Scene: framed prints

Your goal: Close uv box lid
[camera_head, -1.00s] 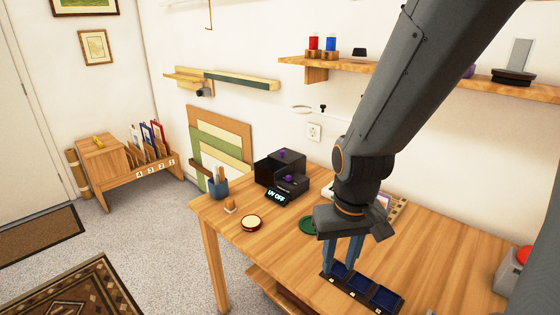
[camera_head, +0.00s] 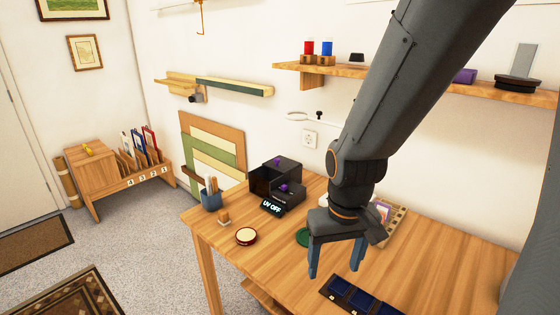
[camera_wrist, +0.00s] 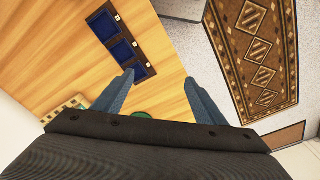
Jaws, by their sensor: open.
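The black UV box (camera_head: 262,183) stands at the back left of the wooden table in the head view. Its front display reads "UV OFF". A dark cavity shows at its left side, and purple parts show on its upper right and front; I cannot clearly tell the lid from the body. My gripper (camera_head: 335,268) is open and empty, with its blue fingers pointing down, to the right of the box and apart from it. In the wrist view my open gripper (camera_wrist: 159,77) shows bare table and floor between its fingers, and the box is not seen.
A dark tray with blue compartments (camera_head: 350,296) lies near my fingers. A green disc (camera_head: 303,237) is partly hidden behind my gripper.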

